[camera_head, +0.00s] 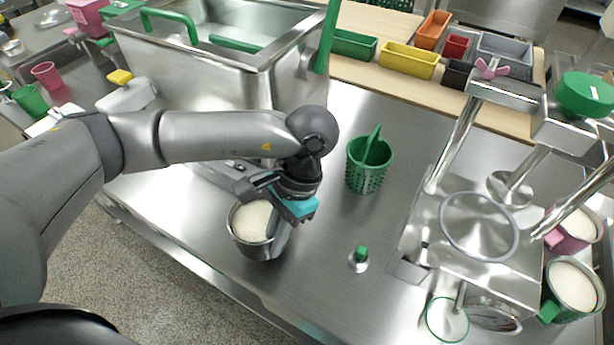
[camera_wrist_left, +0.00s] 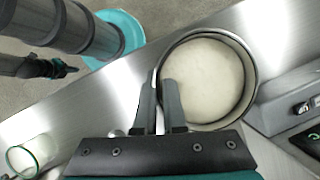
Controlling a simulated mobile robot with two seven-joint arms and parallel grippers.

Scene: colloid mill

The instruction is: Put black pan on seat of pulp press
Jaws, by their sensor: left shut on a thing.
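The black pan (camera_head: 262,252) is a round metal pan with a dark rim, filled with white pulp, near the front edge of the steel table. In the left wrist view the pan (camera_wrist_left: 253,80) is right of centre. I cannot tell whether the pan touches the table. The pulp press (camera_head: 425,222), at the right, has slanted metal posts and a round seat (camera_head: 480,262) framed by a ring. My right gripper is not in view.
A green perforated basket (camera_head: 368,172) and a small green-knobbed piece (camera_head: 359,260) stand between pan and press. A large steel tank (camera_head: 190,75) is behind. Pink-handled (camera_head: 578,240) and green-handled (camera_head: 590,312) pans and a green-rimmed glass (camera_head: 446,322) are at the right.

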